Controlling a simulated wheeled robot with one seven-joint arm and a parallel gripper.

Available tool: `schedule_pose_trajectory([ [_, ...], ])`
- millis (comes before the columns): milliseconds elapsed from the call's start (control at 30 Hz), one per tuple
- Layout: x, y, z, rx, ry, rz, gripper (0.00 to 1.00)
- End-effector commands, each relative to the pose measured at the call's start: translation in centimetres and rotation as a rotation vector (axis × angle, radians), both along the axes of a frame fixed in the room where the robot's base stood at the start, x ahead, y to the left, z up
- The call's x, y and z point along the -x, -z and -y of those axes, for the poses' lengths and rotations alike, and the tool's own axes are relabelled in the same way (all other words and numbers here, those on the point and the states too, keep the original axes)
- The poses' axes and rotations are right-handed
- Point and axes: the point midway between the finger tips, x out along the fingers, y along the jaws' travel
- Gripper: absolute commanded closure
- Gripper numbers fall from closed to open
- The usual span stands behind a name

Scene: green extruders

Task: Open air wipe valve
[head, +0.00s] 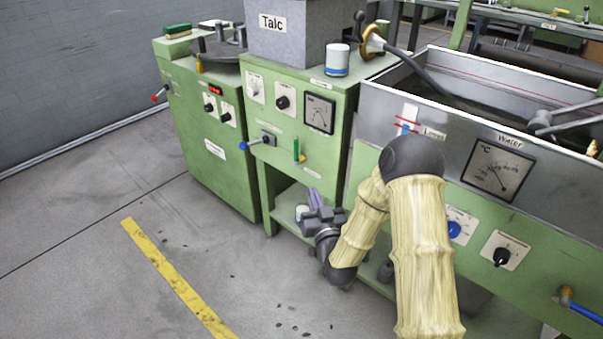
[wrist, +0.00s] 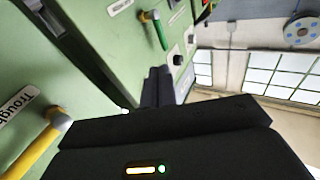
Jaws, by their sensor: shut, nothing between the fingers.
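A green valve lever (head: 296,150) hangs upright on the front of the middle green cabinet. It also shows in the wrist view (wrist: 159,32), on a brass-coloured fitting. The small label near it is too small to read, so I cannot tell whether it is the air wipe valve. My gripper (head: 313,197) is shut and empty, below and slightly right of this lever in the head view. In the wrist view its fingertips (wrist: 158,75) are near the panel, apart from the green lever. A yellow lever (wrist: 35,150) by a partly visible "Trough" label shows at the wrist view's lower left.
A blue-handled valve (head: 250,143) is left of the green lever. A metal water trough (head: 470,95) stands right, with a gauge (head: 498,168) and knobs below. A shelf opening (head: 288,200) lies under the middle cabinet. The floor (head: 95,230) at left is clear.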

Motion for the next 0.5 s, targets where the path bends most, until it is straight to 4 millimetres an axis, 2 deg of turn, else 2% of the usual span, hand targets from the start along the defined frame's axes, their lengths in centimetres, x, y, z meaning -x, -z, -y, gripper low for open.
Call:
schedule_pose_trajectory([
  [333,-0.1,-0.1,0.0,-0.002,0.002,0.005,1.00],
  [500,-1.1,-0.3,-0.3,-0.002,0.002,0.008,1.00],
])
